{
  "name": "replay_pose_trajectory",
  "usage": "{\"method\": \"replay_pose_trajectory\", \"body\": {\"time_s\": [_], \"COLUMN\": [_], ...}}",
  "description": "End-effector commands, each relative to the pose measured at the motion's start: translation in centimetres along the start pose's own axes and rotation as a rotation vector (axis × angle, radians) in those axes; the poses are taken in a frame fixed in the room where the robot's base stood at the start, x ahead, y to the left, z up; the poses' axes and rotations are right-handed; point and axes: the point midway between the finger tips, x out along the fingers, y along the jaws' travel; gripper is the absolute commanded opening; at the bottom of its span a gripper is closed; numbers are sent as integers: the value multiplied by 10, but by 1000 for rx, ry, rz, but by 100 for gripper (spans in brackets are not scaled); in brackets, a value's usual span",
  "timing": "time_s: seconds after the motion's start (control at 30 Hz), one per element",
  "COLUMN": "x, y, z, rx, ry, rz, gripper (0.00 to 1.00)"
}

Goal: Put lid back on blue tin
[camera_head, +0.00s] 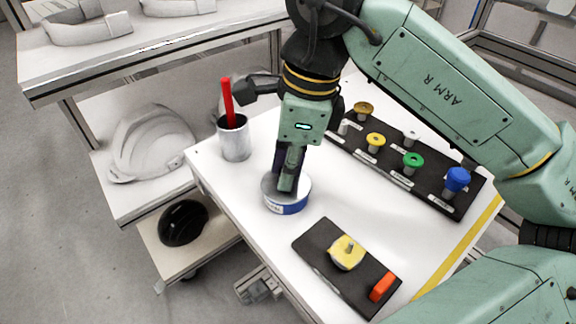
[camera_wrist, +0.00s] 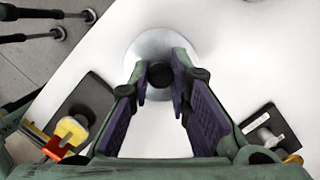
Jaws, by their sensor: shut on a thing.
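The blue tin (camera_head: 292,208) stands upright near the left edge of the white table, with a blue band and pale lettering around its side. The round silver lid (camera_head: 303,187) is over its top; I cannot tell whether it is fully seated. In the wrist view the lid (camera_wrist: 145,48) is a pale disc with a dark knob (camera_wrist: 160,74) in its middle. My gripper (camera_head: 287,184) points down over the tin, its fingers closed around the knob. The fingertips (camera_wrist: 161,84) show on either side of it. The tin's body is hidden in the wrist view.
A grey cup (camera_head: 234,142) with a red stick stands behind left of the tin. A dark board (camera_head: 383,165) with several coloured knobs lies at right. Another dark board (camera_head: 318,243) bears yellow and orange parts in front. Helmet shells (camera_head: 150,140) sit on shelves left.

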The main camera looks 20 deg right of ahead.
Motion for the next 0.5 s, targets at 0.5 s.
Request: {"method": "replay_pose_trajectory", "body": {"time_s": [0.5], "x": [0], "y": [0], "z": [0], "rx": [1], "ry": [0], "rz": [0], "gripper": [28]}}
